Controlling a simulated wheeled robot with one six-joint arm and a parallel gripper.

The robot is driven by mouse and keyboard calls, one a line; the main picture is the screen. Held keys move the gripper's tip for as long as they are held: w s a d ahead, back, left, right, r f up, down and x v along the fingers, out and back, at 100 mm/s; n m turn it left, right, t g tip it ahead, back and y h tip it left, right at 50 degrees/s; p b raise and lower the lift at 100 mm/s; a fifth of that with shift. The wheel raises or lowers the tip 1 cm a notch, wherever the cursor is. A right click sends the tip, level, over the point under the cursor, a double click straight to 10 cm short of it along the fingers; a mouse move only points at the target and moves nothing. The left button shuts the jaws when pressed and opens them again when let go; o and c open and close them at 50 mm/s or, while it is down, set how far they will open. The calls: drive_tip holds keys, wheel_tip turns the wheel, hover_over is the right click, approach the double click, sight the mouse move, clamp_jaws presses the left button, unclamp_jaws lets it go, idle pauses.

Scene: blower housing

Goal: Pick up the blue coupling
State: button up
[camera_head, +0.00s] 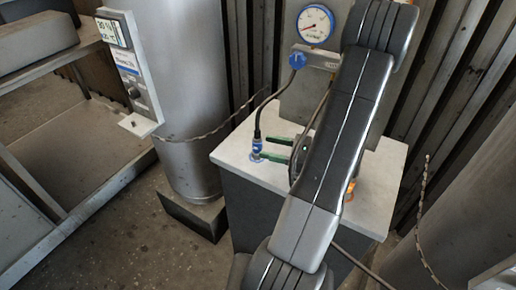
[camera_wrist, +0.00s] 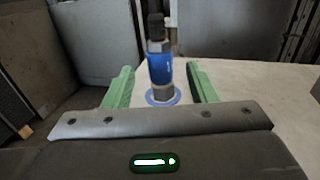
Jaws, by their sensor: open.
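The blue coupling (camera_head: 257,146) stands upright on the left part of the pale cabinet top, with a black hose rising from its upper end. In the wrist view the coupling (camera_wrist: 160,66) has a blue body, metal parts and a black top, and its foot is by a blue ring (camera_wrist: 176,97) on the surface. My gripper (camera_head: 268,149) has green fingers and comes in from the right. In the wrist view my gripper (camera_wrist: 160,82) is open, with one finger on each side of the coupling and gaps between. My arm hides part of the cabinet top.
The cabinet top (camera_head: 234,155) carries an upright panel with a pressure gauge (camera_head: 315,24) and a blue knob (camera_head: 297,61). The black hose (camera_head: 262,108) runs up towards the knob. A large grey cylinder (camera_head: 185,90) stands close on the left. An orange part (camera_head: 350,190) shows right of my arm.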

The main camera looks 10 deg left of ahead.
drive_tip(key=shift+w+a, duration=0.15)
drive_tip(key=shift+a, duration=1.5)
drive_tip(key=shift+w+a, duration=0.15)
drive_tip(key=shift+a, duration=1.45)
clamp_jaws()
drive_tip(key=shift+r, duration=0.1)
wheel_tip(320, 180, up, 10)
drive_tip(key=p, duration=0.2)
